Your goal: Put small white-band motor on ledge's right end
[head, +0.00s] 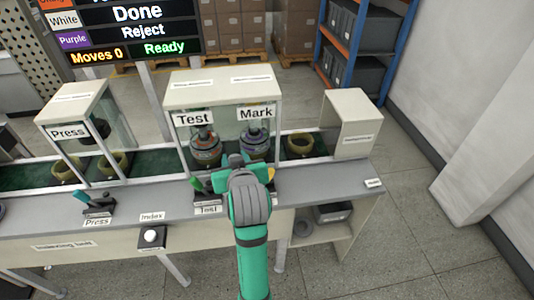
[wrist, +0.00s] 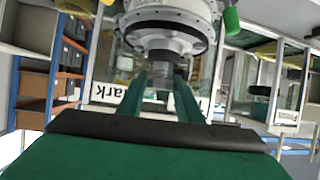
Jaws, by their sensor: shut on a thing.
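In the wrist view my gripper (wrist: 161,95) is shut on the upright shaft of a motor (wrist: 170,30). This picture appears upside down, so the motor's pale, grey-rimmed body hangs from the fingers. I take it for the small white-band motor; its band is not clear. In the head view my gripper (head: 237,168) is in front of the Test and Mark bays and hides the held motor. The grey ledge (head: 335,180) runs along the counter front; its right end, with a small label (head: 373,183), is bare.
An orange-band motor (head: 205,153) stands in the Test bay and another motor (head: 255,146) in the Mark bay. A green-handled lever (head: 198,186) stands left of my gripper. An empty ring holder (head: 299,146) sits right of the bays, before a cream box (head: 350,122).

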